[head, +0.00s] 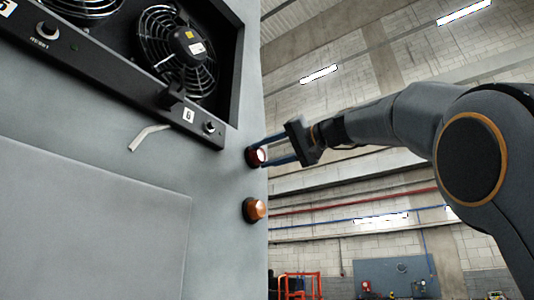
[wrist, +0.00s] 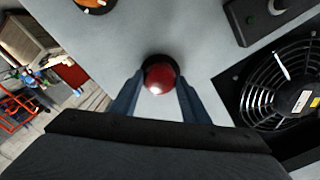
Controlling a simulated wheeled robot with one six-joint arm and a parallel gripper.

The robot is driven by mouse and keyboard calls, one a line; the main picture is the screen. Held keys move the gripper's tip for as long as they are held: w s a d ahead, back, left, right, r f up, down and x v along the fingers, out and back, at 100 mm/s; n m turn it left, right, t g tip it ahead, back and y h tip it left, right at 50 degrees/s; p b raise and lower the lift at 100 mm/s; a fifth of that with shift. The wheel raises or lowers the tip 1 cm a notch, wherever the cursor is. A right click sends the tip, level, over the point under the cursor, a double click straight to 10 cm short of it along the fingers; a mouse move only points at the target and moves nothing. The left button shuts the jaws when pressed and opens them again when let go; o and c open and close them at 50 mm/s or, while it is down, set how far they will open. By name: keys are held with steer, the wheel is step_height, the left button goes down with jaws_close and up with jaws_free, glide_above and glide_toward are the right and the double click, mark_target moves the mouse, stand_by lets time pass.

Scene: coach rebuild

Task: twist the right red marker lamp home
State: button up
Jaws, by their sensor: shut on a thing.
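The red marker lamp (head: 257,156) sits on the grey coach panel near its right edge, above an orange lamp. It also shows in the wrist view (wrist: 159,79) as a glossy red dome with a dark base against the panel. My gripper (head: 266,151) reaches in from the right with its two blue fingers at the lamp. In the wrist view my gripper (wrist: 160,92) has one finger on each side of the dome and is shut on it. Whether the lamp's base is fully seated cannot be told.
An orange lamp (head: 255,210) is just below the red one. A fan (head: 177,45) in a dark-framed recess, with a number 6 label, is at the upper left. A pale bent handle (head: 148,136) sticks out from the panel. Open hall space lies to the right.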

steer(key=shift+m, duration=0.6)
steer(key=o, duration=1.1)
steer(key=shift+c, duration=0.2)
steer(key=b+v, duration=0.3)
steer(key=v, duration=0.5)
steer(key=shift+b, duration=0.3)
steer(key=shift+a, duration=0.1)
